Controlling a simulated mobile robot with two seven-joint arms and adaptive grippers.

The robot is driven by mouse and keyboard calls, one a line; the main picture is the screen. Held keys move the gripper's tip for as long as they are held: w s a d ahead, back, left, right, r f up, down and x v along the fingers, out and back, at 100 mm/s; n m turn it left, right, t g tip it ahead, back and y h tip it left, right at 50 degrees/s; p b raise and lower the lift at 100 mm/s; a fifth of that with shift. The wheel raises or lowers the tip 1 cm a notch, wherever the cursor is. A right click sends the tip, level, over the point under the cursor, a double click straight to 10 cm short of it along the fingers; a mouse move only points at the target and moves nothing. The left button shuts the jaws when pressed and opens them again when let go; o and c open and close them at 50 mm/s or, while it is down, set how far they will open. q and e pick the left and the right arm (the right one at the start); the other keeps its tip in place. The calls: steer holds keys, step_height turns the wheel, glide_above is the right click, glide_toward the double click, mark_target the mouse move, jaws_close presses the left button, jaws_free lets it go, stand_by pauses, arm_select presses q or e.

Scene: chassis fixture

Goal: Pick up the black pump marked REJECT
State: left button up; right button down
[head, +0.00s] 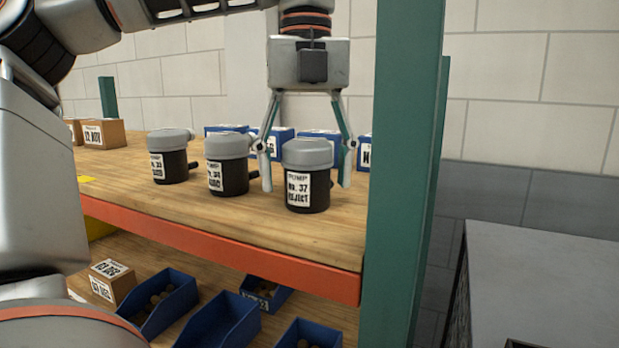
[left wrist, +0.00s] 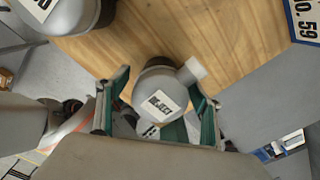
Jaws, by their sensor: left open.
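The pump marked REJECT (head: 307,190) has a black body, a grey lid and a white label reading No. 37 REJECT. It stands upright on the upper wooden shelf, rightmost of three similar pumps. My left gripper (head: 306,184) points down with its fingers open, one on each side of this pump, with visible gaps. In the left wrist view the pump's grey lid (left wrist: 146,88), also labelled REJECT, lies between the open fingers (left wrist: 158,112). The lower body is mostly hidden there. My right gripper is not in view.
The middle pump (head: 228,170) stands close left of the left finger, and another pump (head: 168,162) farther left. Blue bins (head: 283,140) stand behind. A green post (head: 400,150) rises close to the right. The shelf's orange front edge (head: 220,248) is below.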

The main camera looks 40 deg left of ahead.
arm_select(q)
steer(key=shift+f, duration=0.6)
steer(key=c, duration=1.7)
steer(key=shift+r, duration=0.15)
